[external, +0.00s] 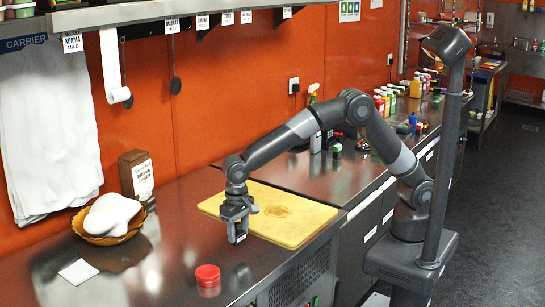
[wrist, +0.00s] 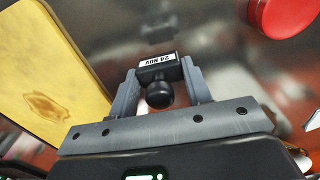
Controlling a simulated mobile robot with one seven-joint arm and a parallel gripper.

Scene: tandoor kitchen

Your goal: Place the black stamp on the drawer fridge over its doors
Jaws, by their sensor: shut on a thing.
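The black stamp (wrist: 158,78) has a round knob handle and a white label reading "24 NOV". My gripper (wrist: 155,88) is shut on it, with a grey finger on each side. In the external view my gripper (external: 238,212) points down in front of the yellow board, and the stamp (external: 238,236) shows small at its tips. It appears held above the steel top (external: 170,255), where a dark reflection shows below. This steel-topped unit, with a vented front panel (external: 300,278), appears to be the drawer fridge.
A yellow cutting board (external: 315,222) lies right of my gripper. A red round lid or tub (external: 207,276) stands nearer the front. A basket (external: 100,238) with a white lump, a brown sugar box (external: 136,175) and a white card (external: 78,272) are left. Bare steel lies between.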

